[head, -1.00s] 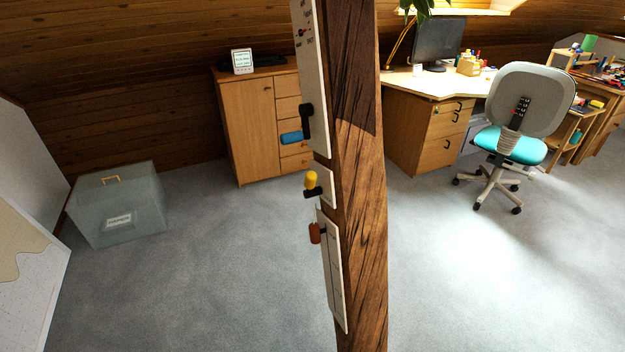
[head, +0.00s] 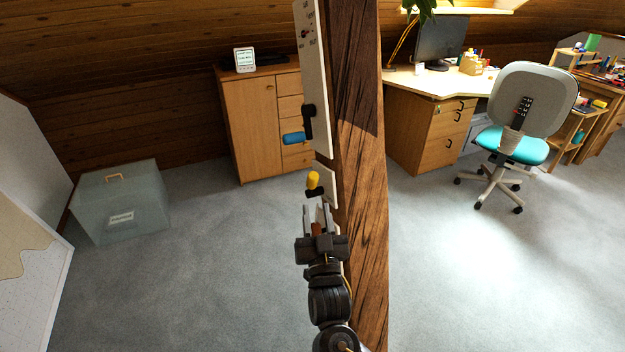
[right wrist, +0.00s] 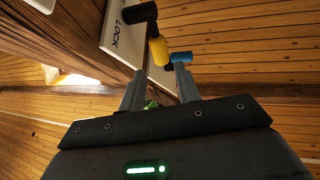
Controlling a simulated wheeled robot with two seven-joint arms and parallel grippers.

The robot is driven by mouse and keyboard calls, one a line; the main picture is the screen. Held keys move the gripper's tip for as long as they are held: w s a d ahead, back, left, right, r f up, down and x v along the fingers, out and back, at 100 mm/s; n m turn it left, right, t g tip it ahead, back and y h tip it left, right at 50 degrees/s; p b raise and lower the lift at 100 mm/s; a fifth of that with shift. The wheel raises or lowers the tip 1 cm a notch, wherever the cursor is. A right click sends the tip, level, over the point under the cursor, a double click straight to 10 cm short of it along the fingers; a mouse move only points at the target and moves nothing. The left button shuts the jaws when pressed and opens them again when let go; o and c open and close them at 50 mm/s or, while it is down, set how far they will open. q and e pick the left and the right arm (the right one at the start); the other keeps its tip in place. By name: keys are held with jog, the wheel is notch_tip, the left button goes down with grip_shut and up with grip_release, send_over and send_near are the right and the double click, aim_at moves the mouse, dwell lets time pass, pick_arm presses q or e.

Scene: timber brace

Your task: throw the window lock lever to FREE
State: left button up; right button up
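A timber post (head: 360,160) carries white plates with levers. The lever with a yellow handle (head: 313,180) and black arm sits on the small middle plate (head: 327,187). My left gripper is not in view.
A blue-handled lever (head: 293,138) is above on the upper plate (head: 314,80). A red-brown handle (head: 316,228) shows between my right fingers, its plate mostly hidden.

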aim_at(313, 185)
jog(key=p+x, duration=0.1)
jog(key=x, duration=0.8)
jog(key=shift+w, duration=0.2)
grip_shut()
